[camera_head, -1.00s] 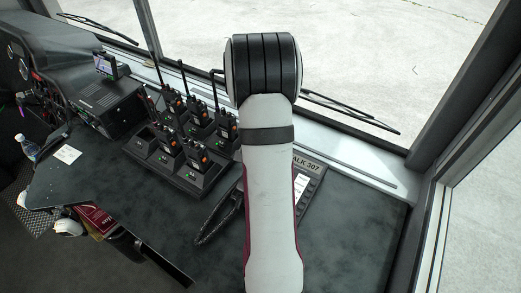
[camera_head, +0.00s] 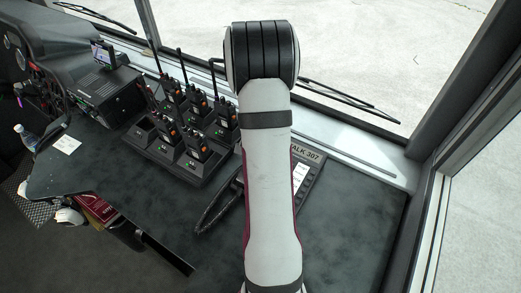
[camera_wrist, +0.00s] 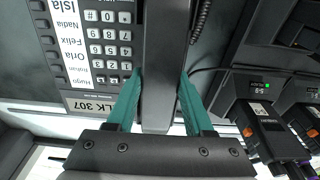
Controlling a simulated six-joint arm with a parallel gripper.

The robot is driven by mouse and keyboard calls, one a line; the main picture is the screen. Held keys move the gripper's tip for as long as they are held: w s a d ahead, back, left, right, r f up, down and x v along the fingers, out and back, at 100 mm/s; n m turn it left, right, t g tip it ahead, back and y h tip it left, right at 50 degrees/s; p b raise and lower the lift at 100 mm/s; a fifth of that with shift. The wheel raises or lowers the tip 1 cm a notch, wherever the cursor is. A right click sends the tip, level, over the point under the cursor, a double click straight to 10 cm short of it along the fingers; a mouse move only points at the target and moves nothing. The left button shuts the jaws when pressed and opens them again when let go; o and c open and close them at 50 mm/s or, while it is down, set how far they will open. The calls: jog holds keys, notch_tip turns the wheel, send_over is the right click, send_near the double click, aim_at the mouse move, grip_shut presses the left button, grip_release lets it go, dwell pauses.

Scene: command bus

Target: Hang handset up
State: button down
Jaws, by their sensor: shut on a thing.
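The dark handset (camera_wrist: 163,75) runs upright through the middle of the wrist view. My gripper (camera_wrist: 158,98) has its two teal fingers on either side of the handset and is shut on it. The desk phone (camera_wrist: 100,60), with a keypad and a column of name labels, lies left of and behind the handset. Its label ends in "LK 307". In the head view the phone (camera_head: 308,178) shows only in part, behind my arm. My gripper and the handset are hidden there. The gap between handset and phone cannot be judged.
A coiled cord (camera_wrist: 203,15) runs right of the handset and also shows on the desk (camera_head: 215,212). Several handheld radios stand in a charger (camera_head: 180,168) left of my arm. A window ledge (camera_head: 350,150) lies behind. Bare desk (camera_head: 350,225) is at right.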

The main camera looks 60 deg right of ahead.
jog(key=shift+c, duration=1)
grip_release()
jog(key=shift+f, duration=0.1)
notch_tip(320, 180, up, 16)
jog(key=a, duration=0.2)
jog(key=w+a+r+n+y, duration=0.15)
jog(key=a+n, duration=0.35)
jog(key=a, duration=1.1)
jog(key=s+a+n+y, duration=0.1)
jog(key=s+a+n, duration=0.2)
jog(key=a, duration=0.6)
jog(key=s+a+f+n+y, duration=0.1)
jog(key=s+a+n, duration=0.3)
jog(key=s+a, duration=0.4)
jog(key=shift+s+a, duration=0.15)
jog(key=shift+a, duration=1.05)
jog(key=shift+f, duration=0.1)
